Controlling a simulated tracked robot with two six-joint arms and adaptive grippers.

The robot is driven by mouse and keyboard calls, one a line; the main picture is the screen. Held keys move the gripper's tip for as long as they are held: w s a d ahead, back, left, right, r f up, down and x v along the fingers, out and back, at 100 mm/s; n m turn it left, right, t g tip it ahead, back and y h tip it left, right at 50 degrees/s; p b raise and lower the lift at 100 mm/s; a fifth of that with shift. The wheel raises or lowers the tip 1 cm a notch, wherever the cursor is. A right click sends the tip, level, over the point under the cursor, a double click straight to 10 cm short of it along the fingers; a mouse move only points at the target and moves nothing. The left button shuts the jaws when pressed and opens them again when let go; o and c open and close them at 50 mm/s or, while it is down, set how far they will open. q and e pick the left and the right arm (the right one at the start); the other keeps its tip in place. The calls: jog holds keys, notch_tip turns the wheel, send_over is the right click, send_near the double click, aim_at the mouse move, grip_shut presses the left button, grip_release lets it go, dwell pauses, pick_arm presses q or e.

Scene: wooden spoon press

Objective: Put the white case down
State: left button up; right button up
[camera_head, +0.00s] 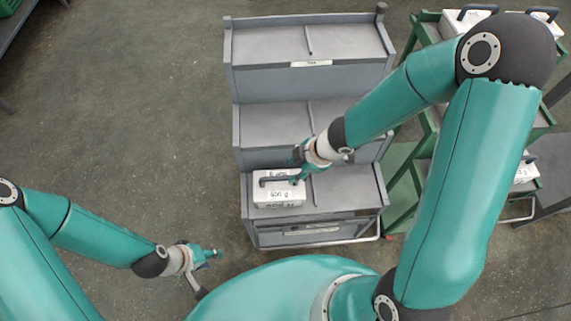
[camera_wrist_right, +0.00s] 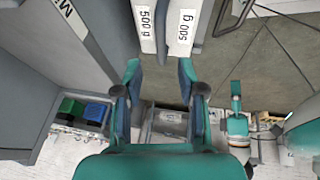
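The white case (camera_head: 278,190) has a dark handle on top and "500 g" labels. It sits upright on the lowest step of the grey stepped cabinet (camera_head: 342,187), in the left compartment. In the right wrist view the case (camera_wrist_right: 146,28) is at the top, beyond the fingertips. My right gripper (camera_head: 297,178) is over the right end of the case, close to the handle. Its fingers (camera_wrist_right: 159,68) stand apart in the wrist view, with nothing clearly held between them. My left gripper (camera_head: 214,254) hangs over the floor, left of the cabinet; its fingers are too small to judge.
The compartment right of the case and the middle and top steps look empty. A green rack (camera_head: 402,165) stands right of the cabinet, with other white cases (camera_head: 462,22) on it. My right arm hides part of it. The floor (camera_head: 150,120) left of the cabinet is clear.

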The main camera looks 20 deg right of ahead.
pick_arm(q)
notch_tip(320, 180, up, 2)
jog(key=shift+r+p, duration=0.25)
jog(key=shift+p, duration=0.6)
pick_arm(e)
jog(key=s+a+f+m+g, duration=0.2)
jog(key=s+a+f+m, duration=0.2)
jog(key=s+f+m, duration=0.6)
jog(key=s+m, duration=0.1)
jog(key=m, duration=0.6)
jog(key=shift+a+f+g, duration=0.2)
jog(key=shift+f+g, duration=0.1)
jog(key=shift+f, duration=0.05)
